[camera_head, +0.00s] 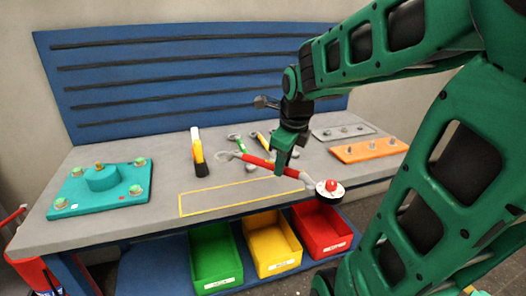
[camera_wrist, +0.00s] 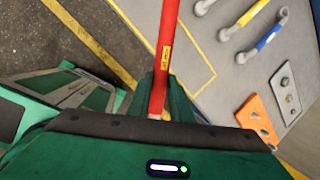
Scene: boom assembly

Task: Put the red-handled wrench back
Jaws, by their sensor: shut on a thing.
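The red-handled wrench (camera_head: 255,161) is held roughly level above the workbench, near its front edge, with one grey end to the left and the other to the right. My gripper (camera_head: 285,158) is shut on its red handle. In the wrist view the red handle (camera_wrist: 167,45) runs up from my gripper (camera_wrist: 160,108), with a small yellow label on it; its ends are out of view there. A yellow-outlined rectangle (camera_head: 181,205) lies empty on the grey bench top, below and left of the wrench. Green-handled (camera_head: 236,139) and yellow-handled (camera_head: 260,141) wrenches lie farther back.
A blue-handled wrench (camera_wrist: 268,38) shows in the wrist view. A teal fixture (camera_head: 75,194) stands left, a yellow-and-black tool (camera_head: 198,153) mid-bench, orange (camera_head: 365,151) and grey plates (camera_head: 335,132) right. A red knob on a round base (camera_head: 330,187) is by the front edge, above coloured bins (camera_head: 212,262).

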